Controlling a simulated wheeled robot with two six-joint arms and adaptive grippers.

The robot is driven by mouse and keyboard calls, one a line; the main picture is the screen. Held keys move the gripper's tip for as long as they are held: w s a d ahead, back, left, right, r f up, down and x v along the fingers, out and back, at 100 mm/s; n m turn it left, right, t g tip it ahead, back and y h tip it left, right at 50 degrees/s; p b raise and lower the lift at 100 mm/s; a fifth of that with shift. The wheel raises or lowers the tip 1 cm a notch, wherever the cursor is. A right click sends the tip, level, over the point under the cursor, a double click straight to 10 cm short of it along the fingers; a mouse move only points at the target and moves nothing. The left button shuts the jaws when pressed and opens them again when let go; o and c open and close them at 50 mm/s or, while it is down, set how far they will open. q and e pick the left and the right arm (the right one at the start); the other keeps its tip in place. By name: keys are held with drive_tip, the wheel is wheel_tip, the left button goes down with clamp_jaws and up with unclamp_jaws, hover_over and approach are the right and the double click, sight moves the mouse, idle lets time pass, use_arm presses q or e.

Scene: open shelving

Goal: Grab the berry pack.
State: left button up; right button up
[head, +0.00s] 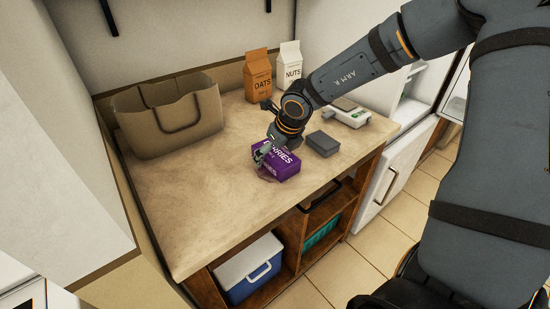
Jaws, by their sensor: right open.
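The berry pack (283,165) is a purple box with white lettering, lying on the beige counter (205,205) close to its front edge. My right gripper (262,158) reaches down from the upper right to the left end of the pack, its fingers open. The fingers overlap the pack's left end in the picture; I cannot tell whether they touch it. Part of the pack's upper left is hidden behind the gripper. My left gripper is not in view.
A tan basket bag (145,140) stands on the counter's left. An orange oats carton (258,78) and a white nuts carton (289,66) stand at the back. A grey box (323,144) and a white device (346,114) lie right of the pack. A blue cooler (252,277) sits below.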

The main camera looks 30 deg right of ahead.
drive_tip(key=shift+s+r, duration=0.1)
drive_tip(key=shift+c, duration=1.2)
drive_tip(key=c, duration=1.3)
drive_tip(key=shift+o, duration=0.2)
